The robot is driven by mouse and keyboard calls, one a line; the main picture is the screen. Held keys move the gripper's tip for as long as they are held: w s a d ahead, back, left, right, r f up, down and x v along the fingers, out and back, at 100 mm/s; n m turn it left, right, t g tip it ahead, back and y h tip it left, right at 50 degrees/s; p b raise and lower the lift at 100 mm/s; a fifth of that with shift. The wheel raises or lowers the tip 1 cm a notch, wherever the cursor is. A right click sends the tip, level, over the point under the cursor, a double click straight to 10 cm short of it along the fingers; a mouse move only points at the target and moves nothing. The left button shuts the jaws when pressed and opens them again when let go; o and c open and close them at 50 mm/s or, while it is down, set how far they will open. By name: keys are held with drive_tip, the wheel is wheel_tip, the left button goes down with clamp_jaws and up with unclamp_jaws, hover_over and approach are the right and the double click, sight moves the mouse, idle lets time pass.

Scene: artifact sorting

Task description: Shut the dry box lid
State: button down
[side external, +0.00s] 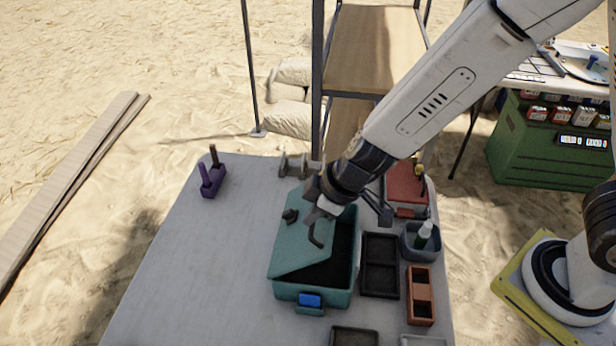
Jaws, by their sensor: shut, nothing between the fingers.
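The dry box (314,293) is a teal box with a blue latch (310,300) on its front, standing on the grey table. Its teal lid (300,250) is tilted, partly open, with its left side raised over the box. The dark inside (337,262) shows along the right. My gripper (316,238) is shut and empty. It is at the lid's upper right edge, over the box opening. I cannot tell whether it touches the lid. My wrist hides the back of the box and the hinge area.
A purple holder (211,182) stands at the back left. The table's left side is clear.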

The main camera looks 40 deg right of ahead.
sight(333, 231)
drive_tip(key=shift+s+d+f, duration=1.2)
drive_tip(key=shift+s+d, duration=0.1)
drive_tip(key=shift+s, duration=0.05)
drive_tip(key=shift+s+d+f, duration=0.5)
drive_tip(key=shift+f, duration=0.2)
drive_tip(key=shift+s+d+f, duration=0.45)
drive_tip(key=shift+f, duration=0.25)
drive_tip(key=shift+r, duration=0.1)
drive_tip(key=shift+w+a+r, duration=0.7)
drive_tip(key=shift+r, duration=0.25)
drive_tip(key=shift+w+a+r, duration=0.7)
drive_tip(key=shift+w+r, duration=0.05)
drive_tip(key=shift+r, duration=0.1)
drive_tip(key=shift+w+a+r, duration=0.35)
drive_tip(key=shift+a, duration=0.05)
drive_tip(key=shift+w+a, duration=0.1)
